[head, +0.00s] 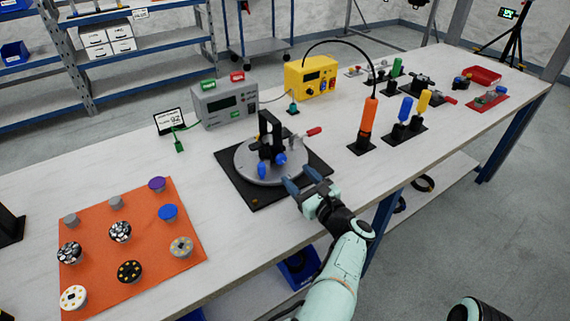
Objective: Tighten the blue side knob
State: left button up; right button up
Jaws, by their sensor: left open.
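A round grey plate (243,165) with a black upright fixture (267,132) stands on a black base (247,196) on the bench. Two blue knobs show low on the fixture, a front one (262,170) and one at its right side (281,158). I cannot tell for sure which is the side knob, or how tight either is. A red-tipped lever (314,131) sticks out to the right. My left gripper (300,179) is open and empty at the plate's right front edge, apart from both knobs. My right gripper is not in view.
An orange mat (140,258) with several round pieces lies at left. A grey meter box (225,103) and a yellow box (310,77) stand behind the fixture. Orange, blue and yellow-handled tools (369,118) stand at right. Bare bench (335,110) lies between them and the fixture.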

aim_at(282, 160)
pick_arm(q)
jog(key=x, duration=0.7)
jog(key=shift+b, duration=0.35)
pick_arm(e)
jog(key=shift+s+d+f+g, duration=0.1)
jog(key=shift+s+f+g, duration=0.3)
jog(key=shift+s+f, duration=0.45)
